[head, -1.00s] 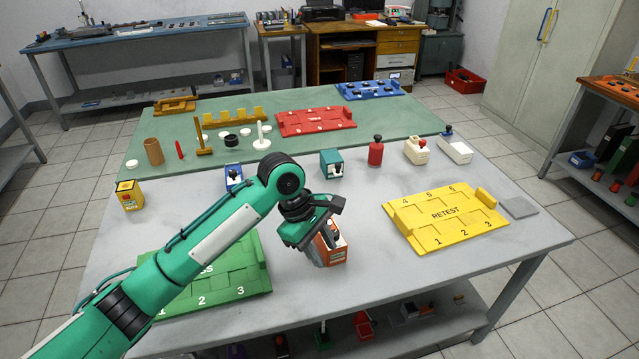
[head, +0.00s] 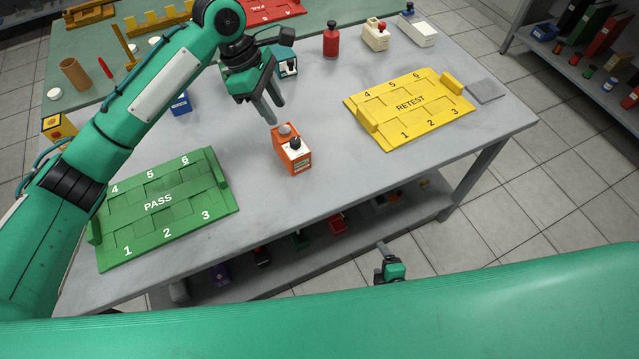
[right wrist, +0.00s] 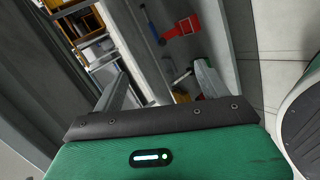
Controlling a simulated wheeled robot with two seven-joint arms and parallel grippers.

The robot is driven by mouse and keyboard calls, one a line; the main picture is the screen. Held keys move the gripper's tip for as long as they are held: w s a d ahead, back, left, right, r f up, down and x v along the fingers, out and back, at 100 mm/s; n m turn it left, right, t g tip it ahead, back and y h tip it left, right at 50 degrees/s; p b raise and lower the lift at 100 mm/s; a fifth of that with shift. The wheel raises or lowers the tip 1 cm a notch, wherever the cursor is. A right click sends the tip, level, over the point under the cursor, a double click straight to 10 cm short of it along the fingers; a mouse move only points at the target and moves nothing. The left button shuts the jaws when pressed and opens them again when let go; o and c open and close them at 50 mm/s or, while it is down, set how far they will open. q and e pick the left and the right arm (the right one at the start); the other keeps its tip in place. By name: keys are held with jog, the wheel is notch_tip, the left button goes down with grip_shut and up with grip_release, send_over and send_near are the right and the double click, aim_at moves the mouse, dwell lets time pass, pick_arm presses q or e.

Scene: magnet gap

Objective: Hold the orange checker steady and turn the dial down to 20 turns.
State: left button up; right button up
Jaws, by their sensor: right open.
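The orange checker (head: 291,157) stands upright on the grey table between the green and yellow trays. It has a pale front panel, a dark knob and a grey round part on top; its reading is too small to make out. My left gripper (head: 276,113) is just above and behind the checker, fingers pointing down towards it, apart from it and empty. Its fingers look parted. My right gripper (head: 385,250) is low, in front of the table's edge and far from the checker. In the right wrist view (right wrist: 158,85) its fingers are wide apart with nothing between them.
The green PASS tray (head: 160,203) lies left of the checker, the yellow RETEST tray (head: 410,105) right. A blue checker (head: 180,104), teal checker (head: 288,66) and red one (head: 331,42) stand behind. The table's front is bare; a lower shelf (head: 275,262) holds several items.

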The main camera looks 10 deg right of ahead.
jog(key=w+a+r+n+t+y, duration=0.15)
jog(key=a+r+n+y, duration=0.3)
jog(key=r+n, duration=0.6)
jog(key=a+r+n+t+y, duration=0.25)
jog(key=a+r+n, duration=0.45)
jog(key=r, duration=0.7)
jog(key=n+t, duration=0.1)
jog(key=n, duration=0.4)
send_near(291, 146)
jog(key=shift+h, duration=0.4)
jog(key=f, duration=0.1)
jog(key=s+d+f, duration=0.1)
jog(key=f, duration=0.2)
jog(key=shift+s+d, duration=0.15)
jog(key=shift+d, duration=0.05)
jog(key=shift+w+a+n, duration=0.35)
jog(key=shift+w, duration=0.35)
jog(key=x, duration=1.3)
jog(key=shift+w+r, duration=0.1)
jog(key=shift+w, duration=0.1)
